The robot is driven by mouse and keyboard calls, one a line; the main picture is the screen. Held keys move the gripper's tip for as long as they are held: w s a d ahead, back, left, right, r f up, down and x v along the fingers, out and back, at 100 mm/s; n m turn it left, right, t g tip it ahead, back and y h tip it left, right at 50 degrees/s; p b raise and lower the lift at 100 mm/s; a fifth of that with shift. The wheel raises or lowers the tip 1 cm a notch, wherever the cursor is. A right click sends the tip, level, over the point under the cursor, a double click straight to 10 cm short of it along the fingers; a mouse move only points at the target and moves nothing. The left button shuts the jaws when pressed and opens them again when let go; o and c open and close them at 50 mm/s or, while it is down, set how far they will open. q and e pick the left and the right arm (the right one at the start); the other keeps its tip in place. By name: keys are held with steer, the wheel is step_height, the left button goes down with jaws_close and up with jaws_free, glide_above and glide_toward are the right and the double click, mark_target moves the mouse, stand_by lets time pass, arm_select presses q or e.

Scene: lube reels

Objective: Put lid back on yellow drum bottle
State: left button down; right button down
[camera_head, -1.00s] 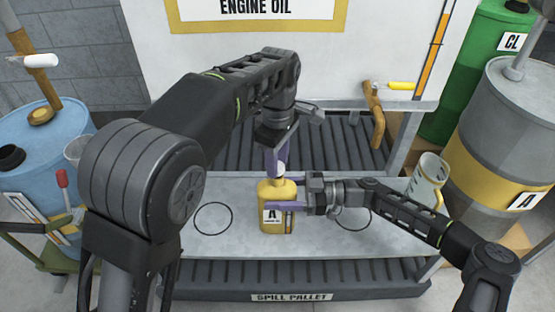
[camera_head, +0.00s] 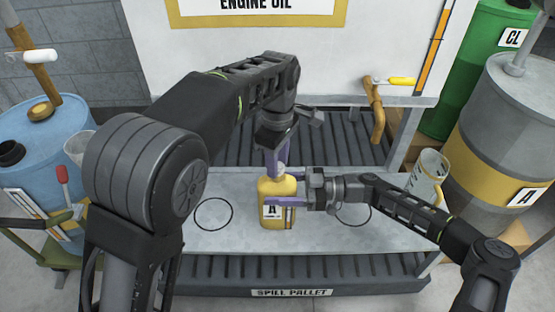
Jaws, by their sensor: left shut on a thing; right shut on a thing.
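The yellow bottle (camera_head: 272,225) with a label marked A stands upright on the grey bench (camera_head: 230,240), between two black circles. My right gripper (camera_head: 284,203) comes from the right and is shut on the bottle's upper body. My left gripper (camera_head: 275,170) points down directly over the bottle's neck. It is shut on a small pale lid (camera_head: 280,170), which is mostly hidden between the fingers. The lid is at the neck; I cannot tell whether it is seated.
A clear measuring jug (camera_head: 428,172) stands at the bench's right end. A tap with a yellow handle (camera_head: 401,81) juts out above the bench. A blue drum (camera_head: 40,150) is at left, a grey and yellow drum (camera_head: 500,140) at right. Bare bench lies left of the bottle.

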arm_select(q)
steer(key=shift+f, duration=0.55)
stand_by(0.6)
